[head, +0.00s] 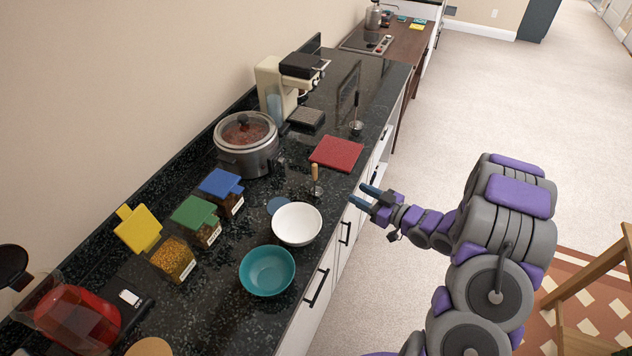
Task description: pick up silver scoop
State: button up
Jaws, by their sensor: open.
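Two upright metal utensils stand on the dark counter (225,320), and either may be the silver scoop. One is a small metal scoop with a wooden handle (316,180), between the red mat and the white bowl. The other is a metal ladle-like utensil with a dark handle (356,116), farther back near the counter's front edge. Their bowl shapes are too small to make out fully. My gripper (364,196) is open and empty, beside the counter's front edge. It is to the right of the wooden-handled utensil and apart from it.
A white bowl (297,224) and teal bowl (267,272) stand near the front edge. A red mat (336,153) lies behind. A slow cooker (246,145), coffee machine (287,85) and several lidded spice boxes (173,259) line the wall side. Carpet to the right is open.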

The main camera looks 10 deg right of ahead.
jog(key=y, duration=0.1)
jog(key=b, duration=0.1)
send_near(315, 169)
jog(key=x, duration=0.5)
jog(key=shift+f, duration=0.35)
jog(key=shift+w+d+b+x, duration=0.15)
jog(key=shift+b+x, duration=0.15)
jog(key=shift+x, duration=1.15)
jog(key=shift+w+d+b+x, duration=0.1)
jog(key=shift+b+x, duration=0.15)
jog(key=shift+x, duration=1.25)
jog(key=shift+d+f, duration=0.1)
jog(key=shift+f, duration=0.05)
jog(key=shift+c, duration=0.3)
grip_shut()
